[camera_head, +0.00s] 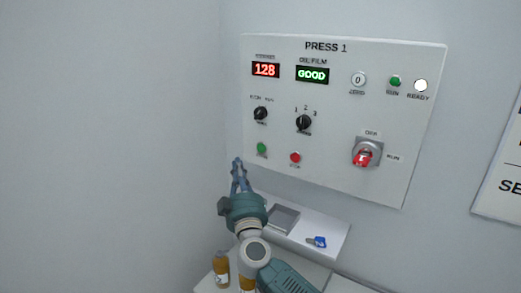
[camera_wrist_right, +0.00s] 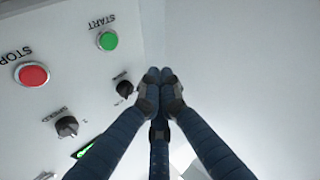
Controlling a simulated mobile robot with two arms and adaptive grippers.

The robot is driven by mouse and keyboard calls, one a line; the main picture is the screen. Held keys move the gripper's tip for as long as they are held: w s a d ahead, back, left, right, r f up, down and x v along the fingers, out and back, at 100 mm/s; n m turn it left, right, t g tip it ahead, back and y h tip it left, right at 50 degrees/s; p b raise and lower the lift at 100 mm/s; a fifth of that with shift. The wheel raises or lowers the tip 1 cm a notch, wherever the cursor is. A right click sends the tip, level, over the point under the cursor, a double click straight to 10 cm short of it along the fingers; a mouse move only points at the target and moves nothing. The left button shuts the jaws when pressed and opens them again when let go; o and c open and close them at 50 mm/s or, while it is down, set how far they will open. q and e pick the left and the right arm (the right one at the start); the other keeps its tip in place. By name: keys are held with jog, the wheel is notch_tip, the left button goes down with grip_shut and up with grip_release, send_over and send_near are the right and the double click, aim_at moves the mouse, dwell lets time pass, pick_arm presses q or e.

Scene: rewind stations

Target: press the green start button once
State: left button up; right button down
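The green start button (camera_head: 262,148) is at the lower left of the white PRESS 1 panel (camera_head: 340,190). In the right wrist view the green start button (camera_wrist_right: 107,40) is at the upper left, labelled START. My right gripper (camera_head: 238,162) is just left of the panel's lower left edge, pointing up. In the right wrist view its fingertips (camera_wrist_right: 160,75) are together with nothing between them. They appear right of the green button and apart from it. My left gripper is not in view.
A red stop button (camera_head: 295,157) is beside the green one. Knobs, a red switch (camera_head: 363,156) and displays are on the panel. Below are a shelf (camera_head: 335,238) with a grey tray (camera_head: 283,218) and blue key (camera_head: 317,241), and a bottle (camera_head: 221,270).

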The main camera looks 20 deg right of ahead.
aim_at(261, 148)
jog(key=shift+w+d+b, duration=0.85)
jog(key=shift+w+d, duration=0.05)
jog(key=shift+d, duration=0.25)
jog(key=shift+w+d+b, duration=0.85)
jog(key=shift+w+d, duration=0.05)
jog(key=shift+d, duration=0.3)
jog(key=shift+w+d+b, duration=0.85)
jog(key=shift+w+d, duration=0.05)
jog(key=shift+d, duration=0.25)
jog(key=shift+w+d+p, duration=0.25)
jog(key=shift+d+p, duration=0.1)
jog(key=shift+p, duration=0.15)
